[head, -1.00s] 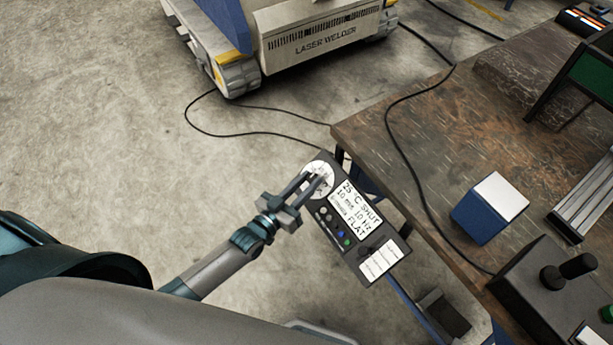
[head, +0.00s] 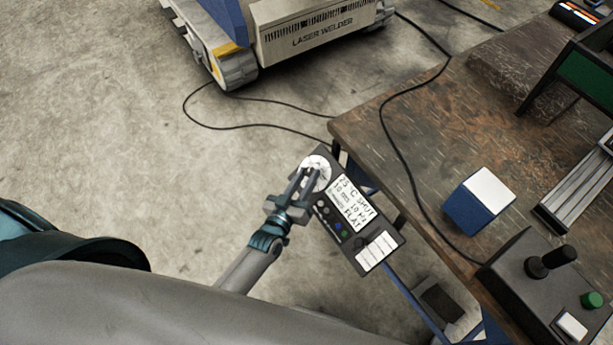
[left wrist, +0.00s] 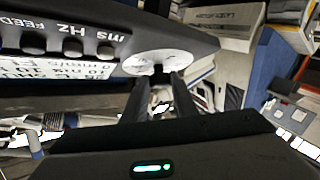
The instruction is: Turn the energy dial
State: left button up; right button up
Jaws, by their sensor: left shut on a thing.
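The energy dial is at the upper left end of a dark control panel (head: 328,207), on a round white scale (head: 322,162). The panel also carries a white display (head: 352,203), small buttons and a white label. My left gripper (head: 309,178) reaches the dial from below left, its fingers shut on the dial knob. In the left wrist view the fingertips meet a dark knob (left wrist: 158,71) in front of the white scale (left wrist: 158,60). The fingers hide part of the knob and scale. My right gripper is not in view.
A wooden table (head: 440,130) lies right of the panel, with a blue and white block (head: 478,202) and a black joystick box (head: 540,285). Cables trail over the table and floor. A laser welder (head: 315,30) stands at the back. The floor at left is clear.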

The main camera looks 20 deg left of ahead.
pick_arm(q)
jog(key=o, duration=1)
jog(key=shift+o, duration=0.2)
jog(key=shift+s, duration=0.1)
jog(key=shift+s+a, duration=0.1)
jog(key=shift+s, duration=0.4)
jog(key=s+a+r+b, duration=0.1)
jog(key=s+a+b, duration=0.1)
jog(key=s, duration=1.4)
jog(key=shift+a+r+b, duration=0.15)
jog(key=shift+r+b, duration=0.2)
jog(key=shift+b, duration=0.1)
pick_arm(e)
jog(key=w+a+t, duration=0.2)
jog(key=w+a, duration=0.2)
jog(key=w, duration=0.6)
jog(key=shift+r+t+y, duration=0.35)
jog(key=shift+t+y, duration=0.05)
pick_arm(q)
jog(key=shift+f, duration=0.1)
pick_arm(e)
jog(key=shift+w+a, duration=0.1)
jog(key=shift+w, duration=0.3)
